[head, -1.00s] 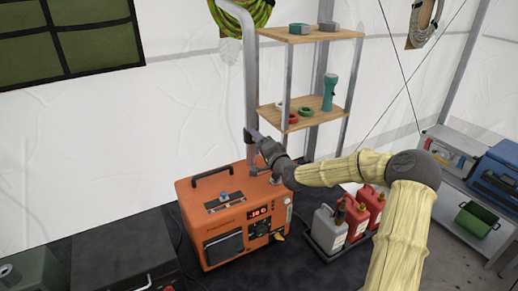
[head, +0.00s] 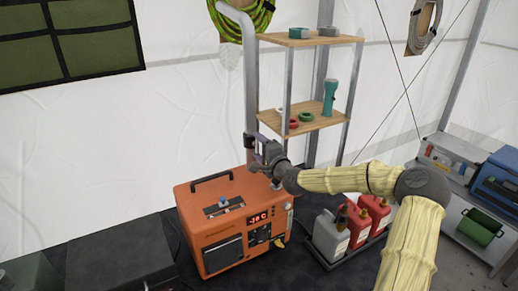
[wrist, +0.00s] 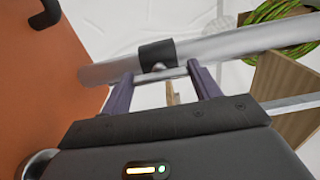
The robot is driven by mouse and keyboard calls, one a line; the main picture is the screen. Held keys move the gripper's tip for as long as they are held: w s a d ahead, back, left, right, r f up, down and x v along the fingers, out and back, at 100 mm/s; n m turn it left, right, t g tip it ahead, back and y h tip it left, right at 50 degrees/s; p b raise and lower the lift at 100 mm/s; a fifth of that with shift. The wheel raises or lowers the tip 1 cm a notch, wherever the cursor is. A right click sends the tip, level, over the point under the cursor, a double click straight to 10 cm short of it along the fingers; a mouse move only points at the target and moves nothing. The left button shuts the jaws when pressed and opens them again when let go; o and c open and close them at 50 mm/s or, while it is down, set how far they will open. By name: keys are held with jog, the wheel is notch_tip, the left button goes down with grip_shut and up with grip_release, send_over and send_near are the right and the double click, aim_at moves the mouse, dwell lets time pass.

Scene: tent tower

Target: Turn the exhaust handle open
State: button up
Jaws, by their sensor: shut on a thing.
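The grey exhaust pipe (head: 250,75) rises behind the right part of the orange heater (head: 228,220) and bends left at its top. A black collar (wrist: 157,55) sits around the pipe in the wrist view. A thin metal bar, the exhaust handle (wrist: 172,73), lies beside the collar and spans between my two purple fingertips. My gripper (head: 257,143) is at the pipe just above the heater, shut on the handle with its fingers apart around the bar's length. It also shows in the wrist view (wrist: 160,72). The handle is too small to make out in the head view.
A wooden shelf rack (head: 305,122) with tape rolls and a teal flashlight (head: 330,96) stands right of the pipe. Red and grey fuel cans (head: 358,222) stand in a tray under my arm. A dark case (head: 115,260) is at lower left.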

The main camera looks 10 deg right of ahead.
jog(key=o, duration=1)
jog(key=shift+d, duration=0.1)
jog(key=b+v, duration=0.4)
jog(key=v, duration=1.3)
jog(key=shift+s, duration=0.2)
